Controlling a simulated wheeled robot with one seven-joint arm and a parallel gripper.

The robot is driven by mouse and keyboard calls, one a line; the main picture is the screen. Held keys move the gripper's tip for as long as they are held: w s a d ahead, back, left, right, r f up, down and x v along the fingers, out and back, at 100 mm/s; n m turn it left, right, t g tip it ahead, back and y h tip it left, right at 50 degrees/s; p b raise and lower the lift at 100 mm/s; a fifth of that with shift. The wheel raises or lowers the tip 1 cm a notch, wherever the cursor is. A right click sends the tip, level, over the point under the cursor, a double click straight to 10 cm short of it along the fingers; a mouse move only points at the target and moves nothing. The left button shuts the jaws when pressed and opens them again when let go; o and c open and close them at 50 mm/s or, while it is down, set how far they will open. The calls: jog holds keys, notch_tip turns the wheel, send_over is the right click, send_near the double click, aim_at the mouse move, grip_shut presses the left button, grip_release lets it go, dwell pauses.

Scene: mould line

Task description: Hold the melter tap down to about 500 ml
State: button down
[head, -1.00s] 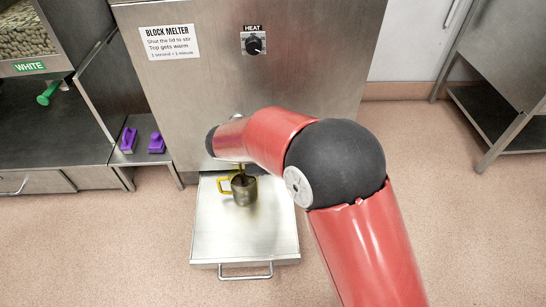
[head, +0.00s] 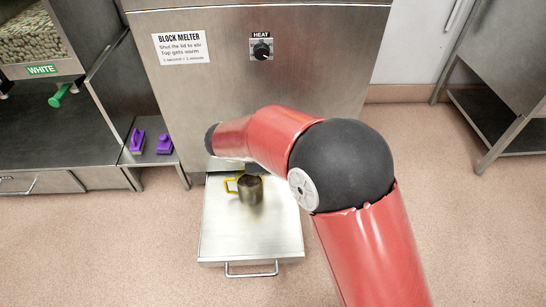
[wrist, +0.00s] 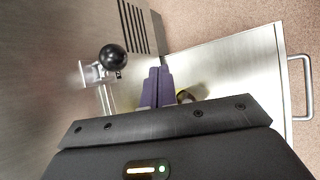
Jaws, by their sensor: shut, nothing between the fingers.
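The block melter (head: 330,80) is a steel cabinet with a heat knob (head: 262,49). Its tap lever shows in the wrist view as a black ball knob (wrist: 113,58) on a clear bracket. My gripper (wrist: 159,72) has purple fingers, shut and empty, beside the knob and apart from it. In the head view my red arm hides the gripper and the tap. A metal jug (head: 250,193) with a yellow handle stands upright on the pulled-out tray (head: 250,238), with something dark inside. My fingers mostly hide it in the wrist view (wrist: 184,96). No level mark is readable.
Two purple objects (head: 138,141) lie on a low shelf at left. A hopper labelled WHITE (head: 42,70) with a green handle stands further left. A steel stand (head: 500,110) is at right. The floor around the tray is clear.

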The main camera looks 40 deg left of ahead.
jog(key=s+r, duration=0.5)
jog(key=s, duration=0.4)
jog(key=shift+r+p, duration=0.35)
jog(key=shift+r, duration=0.05)
